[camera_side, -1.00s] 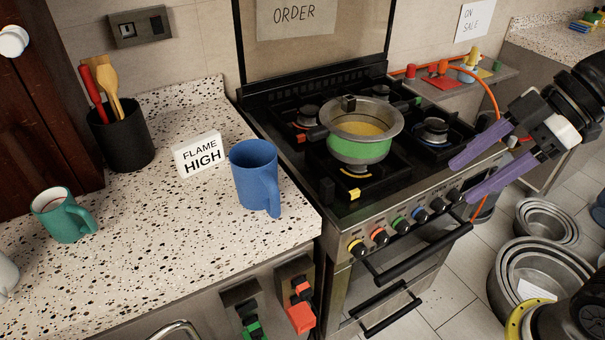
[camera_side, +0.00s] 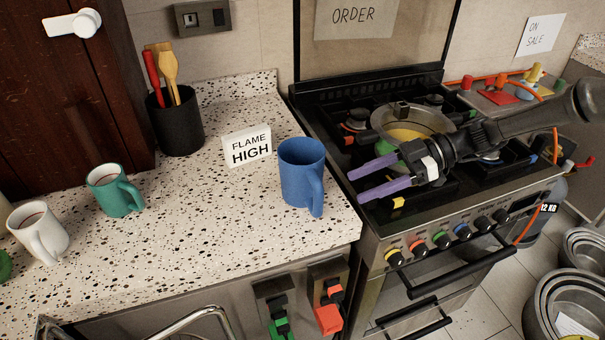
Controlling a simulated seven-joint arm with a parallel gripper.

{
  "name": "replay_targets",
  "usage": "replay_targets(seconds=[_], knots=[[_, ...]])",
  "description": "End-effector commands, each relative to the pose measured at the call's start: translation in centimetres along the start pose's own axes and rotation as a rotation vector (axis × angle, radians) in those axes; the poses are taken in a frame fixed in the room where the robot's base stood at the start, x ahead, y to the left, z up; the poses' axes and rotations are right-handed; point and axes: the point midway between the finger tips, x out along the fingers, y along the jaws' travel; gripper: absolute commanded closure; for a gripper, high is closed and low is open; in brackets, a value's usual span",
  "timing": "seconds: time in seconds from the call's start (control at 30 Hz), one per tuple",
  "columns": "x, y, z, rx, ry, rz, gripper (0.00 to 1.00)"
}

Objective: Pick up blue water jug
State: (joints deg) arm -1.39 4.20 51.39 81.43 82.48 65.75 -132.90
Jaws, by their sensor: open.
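The blue water jug (camera_side: 301,172) stands upright on the speckled counter (camera_side: 210,235), close to the counter's right edge by the stove. Its handle is on its right side, facing the front right. My gripper (camera_side: 354,186) has two purple fingers, spread apart and empty, pointing left toward the jug. It is over the left front part of the stove, a short way right of the jug and not touching it. My arm hides part of the pot and burners.
A "FLAME HIGH" sign (camera_side: 247,146) stands just left of the jug. A green mug (camera_side: 112,190), a white mug (camera_side: 38,232) and a black utensil holder (camera_side: 176,122) are farther left. A pot (camera_side: 412,122) sits on the stove behind my gripper. The counter in front of the jug is clear.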

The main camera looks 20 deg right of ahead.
Motion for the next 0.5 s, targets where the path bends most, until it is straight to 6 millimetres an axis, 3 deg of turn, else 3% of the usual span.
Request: replay_targets(seconds=[0.2,0.5], knots=[[3.7,-0.1,0.0,-0.002,-0.001,-0.003,0.38],[6.0,0.1,-0.2,-0.002,-0.002,-0.003,0.38]])
